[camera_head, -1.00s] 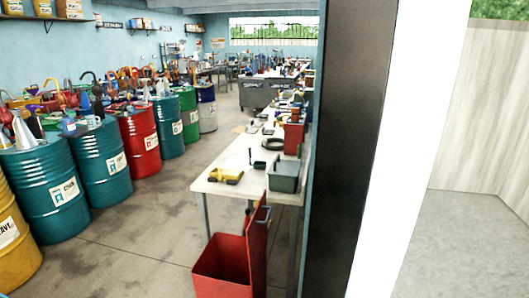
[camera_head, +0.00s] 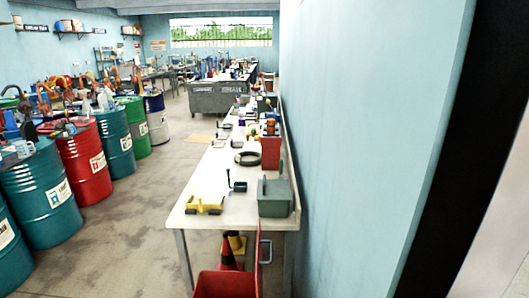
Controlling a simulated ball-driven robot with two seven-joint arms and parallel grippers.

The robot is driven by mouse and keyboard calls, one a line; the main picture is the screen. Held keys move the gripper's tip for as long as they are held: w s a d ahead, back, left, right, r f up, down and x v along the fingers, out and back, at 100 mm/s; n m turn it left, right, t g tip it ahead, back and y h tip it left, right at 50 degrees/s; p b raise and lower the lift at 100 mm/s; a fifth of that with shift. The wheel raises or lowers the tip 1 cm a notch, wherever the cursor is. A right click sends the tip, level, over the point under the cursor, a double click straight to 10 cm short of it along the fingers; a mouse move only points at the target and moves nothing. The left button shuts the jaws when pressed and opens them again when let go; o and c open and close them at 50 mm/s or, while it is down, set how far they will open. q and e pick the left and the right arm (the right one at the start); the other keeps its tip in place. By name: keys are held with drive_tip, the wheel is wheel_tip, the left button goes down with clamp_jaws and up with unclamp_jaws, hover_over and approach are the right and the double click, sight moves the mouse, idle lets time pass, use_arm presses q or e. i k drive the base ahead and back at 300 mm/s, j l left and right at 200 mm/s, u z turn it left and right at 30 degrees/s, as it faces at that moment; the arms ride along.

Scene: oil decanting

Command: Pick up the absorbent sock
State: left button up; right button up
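I cannot make out an absorbent sock for certain. A dark coiled ring (camera_head: 247,158) lies on the long white table (camera_head: 207,188) against the right wall, but I cannot tell what it is. Neither of my grippers shows in the head view.
A row of drums, including a red drum (camera_head: 82,163) and a teal drum (camera_head: 40,197), stands at left. A grey bin (camera_head: 215,98) stands farther back. A red open box (camera_head: 226,284) and a cone (camera_head: 228,254) are at the table's near end. Bare floor (camera_head: 130,225) lies between drums and table.

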sight(237, 158)
drive_tip(key=i+j+z, duration=0.3)
drive_tip(key=i+j, duration=0.15)
drive_tip(key=j, duration=0.2)
drive_tip(key=i+j+z, duration=0.35)
drive_tip(key=j, duration=0.35)
drive_tip(key=j+z, duration=0.3)
drive_tip(key=j, duration=0.65)
drive_tip(key=j+z, duration=0.35)
drive_tip(key=j, duration=0.65)
drive_tip(key=j+z, duration=0.2)
drive_tip(key=j, duration=0.45)
drive_tip(key=j+z, duration=0.25)
drive_tip(key=j, duration=0.45)
drive_tip(key=j+z, duration=0.2)
drive_tip(key=j, duration=0.45)
drive_tip(key=k+j+z, duration=0.2)
drive_tip(key=j, duration=0.45)
drive_tip(key=i+j+z, duration=0.1)
drive_tip(key=j+z, duration=0.15)
drive_tip(key=j, duration=0.5)
drive_tip(key=j+z, duration=0.25)
drive_tip(key=j, duration=0.55)
drive_tip(key=i+j+z, duration=0.15)
drive_tip(key=j+z, duration=0.15)
drive_tip(key=j, duration=0.5)
drive_tip(key=i+j+z, duration=0.1)
drive_tip(key=j+z, duration=0.15)
drive_tip(key=j, duration=0.6)
